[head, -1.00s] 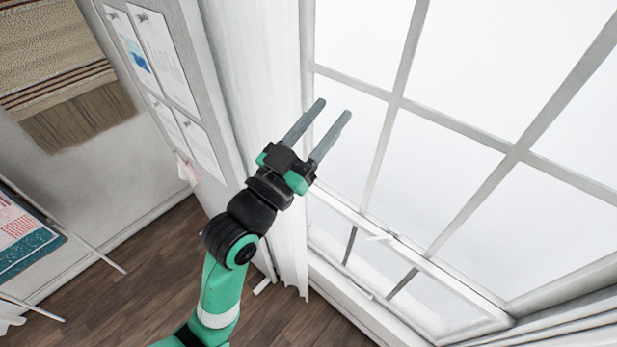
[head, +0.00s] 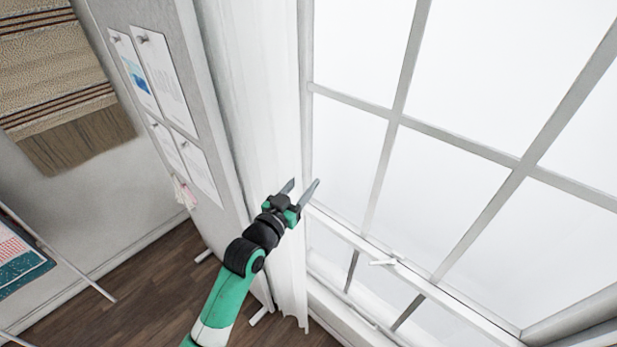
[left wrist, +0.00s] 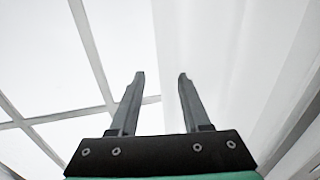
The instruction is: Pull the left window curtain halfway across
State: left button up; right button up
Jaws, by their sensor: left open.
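The left window curtain (head: 255,100) is white and hangs in a narrow gathered strip at the left side of the window (head: 450,120). My left gripper (head: 303,188) is open and empty, at the curtain's right edge in the head view. In the left wrist view the open fingers (left wrist: 160,78) point toward the curtain (left wrist: 215,60), which fills the right part, with window panes at the left. The curtain's edge runs upward between the two fingertips. I cannot tell whether the fingers touch the cloth. My right gripper is not in view.
A panel with pinned papers (head: 155,75) stands just left of the curtain. The window sill and frame (head: 355,325) run below the panes. A woven hanging (head: 55,80) is at the upper left. The wooden floor (head: 140,300) shows below.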

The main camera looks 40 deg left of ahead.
pick_arm(q)
jog(key=shift+x, duration=1.2)
jog(key=shift+c, duration=0.3)
grip_shut()
